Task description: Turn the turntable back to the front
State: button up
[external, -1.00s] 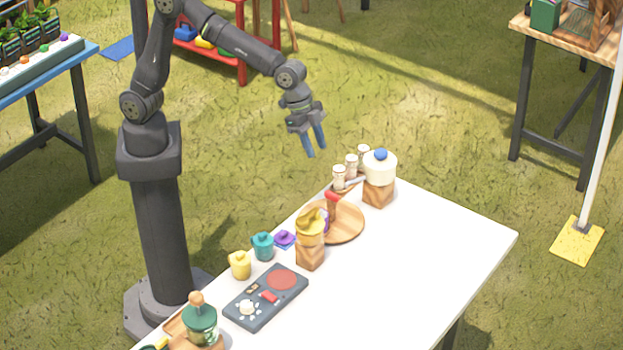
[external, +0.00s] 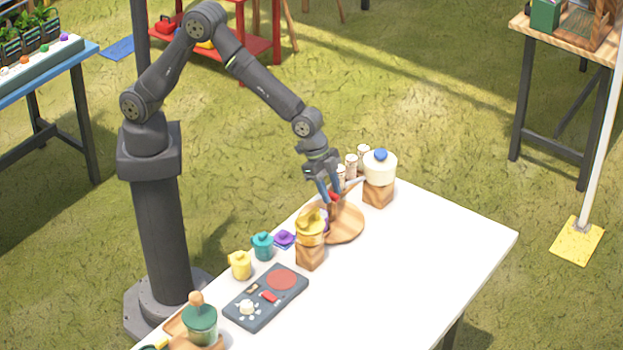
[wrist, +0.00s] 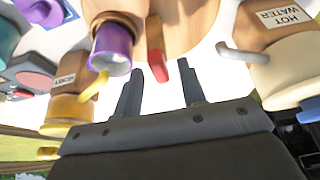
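The round wooden turntable (external: 345,228) lies on the white table, and part of it shows at the top of the wrist view (wrist: 195,22). A handle with a red tip (external: 334,196) stands up at its edge; the red tip also shows in the wrist view (wrist: 159,70). My gripper (external: 331,196) is low over the turntable's handle. In the wrist view its two fingers (wrist: 160,92) are apart, with the red tip between and beyond them. Contact cannot be told.
The hot water dispenser (external: 379,172) stands to the right, its spout towards the turntable. Small jars (external: 351,163) stand behind. A teal pot (external: 263,246), a yellow pot (external: 240,264) and a dark panel (external: 266,297) are to the left. The table's right front is clear.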

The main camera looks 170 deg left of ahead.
grip_shut()
jog(key=shift+m, duration=0.6)
jog(key=shift+a+m+t+h, duration=0.1)
jog(key=shift+m+t+h, duration=0.5)
jog(key=shift+m, duration=1.1)
jog(key=shift+s+a+m+h, duration=0.1)
jog(key=shift+m+h, duration=0.45)
jog(key=shift+m, duration=0.65)
jog(key=shift+a+m+h, duration=0.1)
jog(key=shift+m+h, duration=0.45)
jog(key=shift+m, duration=0.65)
jog(key=shift+m+h, duration=0.8)
jog(key=shift+m, duration=1.3)
jog(key=shift+a+m+g+h, duration=0.1)
jog(key=shift+m+g+h, duration=0.4)
jog(key=shift+m, duration=1.7)
